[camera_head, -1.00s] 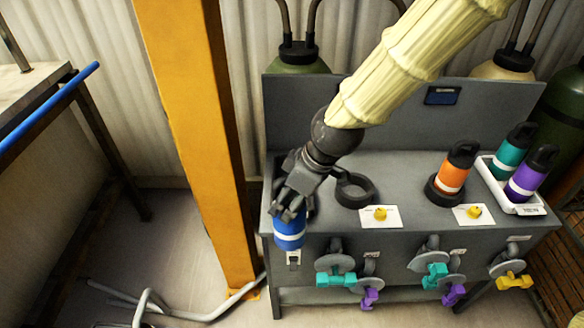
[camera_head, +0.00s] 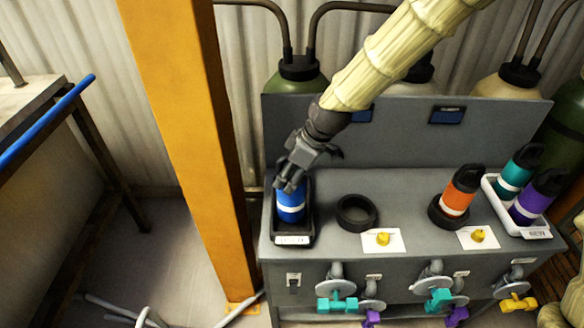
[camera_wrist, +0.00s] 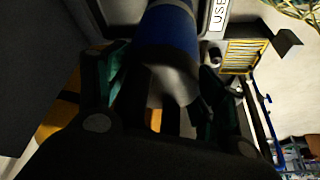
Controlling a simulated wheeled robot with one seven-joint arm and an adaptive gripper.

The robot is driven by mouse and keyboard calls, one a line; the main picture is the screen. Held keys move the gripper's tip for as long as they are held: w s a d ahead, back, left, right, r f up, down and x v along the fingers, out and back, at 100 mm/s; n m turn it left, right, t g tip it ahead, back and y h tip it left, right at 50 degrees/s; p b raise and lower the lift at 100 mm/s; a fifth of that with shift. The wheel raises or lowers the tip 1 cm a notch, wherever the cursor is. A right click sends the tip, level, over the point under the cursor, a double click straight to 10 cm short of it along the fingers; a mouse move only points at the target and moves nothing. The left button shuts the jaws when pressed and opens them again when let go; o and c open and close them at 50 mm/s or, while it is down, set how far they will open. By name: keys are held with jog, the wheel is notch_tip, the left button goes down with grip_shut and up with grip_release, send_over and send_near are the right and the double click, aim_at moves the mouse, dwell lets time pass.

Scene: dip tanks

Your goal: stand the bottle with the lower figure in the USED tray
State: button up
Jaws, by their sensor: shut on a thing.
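A blue bottle with a pale band (camera_head: 291,205) is upright in or just above a dark tray (camera_head: 293,239) at the left end of the grey bench. My gripper (camera_head: 292,180) is shut on its top from above. In the wrist view the blue bottle (camera_wrist: 170,40) lies between my fingers, and a label reading "USE" (camera_wrist: 218,14) shows beside it on the tray. I cannot tell whether the bottle's base touches the tray floor. No figure on any bottle is readable.
An empty black ring holder (camera_head: 357,212) is right of the tray. An orange bottle (camera_head: 459,192) stands in another holder. A white tray (camera_head: 535,231) holds a teal bottle (camera_head: 514,172) and a purple bottle (camera_head: 535,196). An orange post (camera_head: 190,140) rises close left of the bench.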

jog(key=w+f+p, duration=0.2)
jog(key=w+f, duration=0.1)
jog(key=w, duration=0.2)
jog(key=shift+f+p, duration=0.4)
jog(key=shift+s+f, duration=0.1)
jog(key=shift+f, duration=0.05)
jog(key=o, duration=1.9)
jog(key=shift+o, duration=0.2)
jog(key=b+v, duration=0.3)
jog(key=v, duration=0.9)
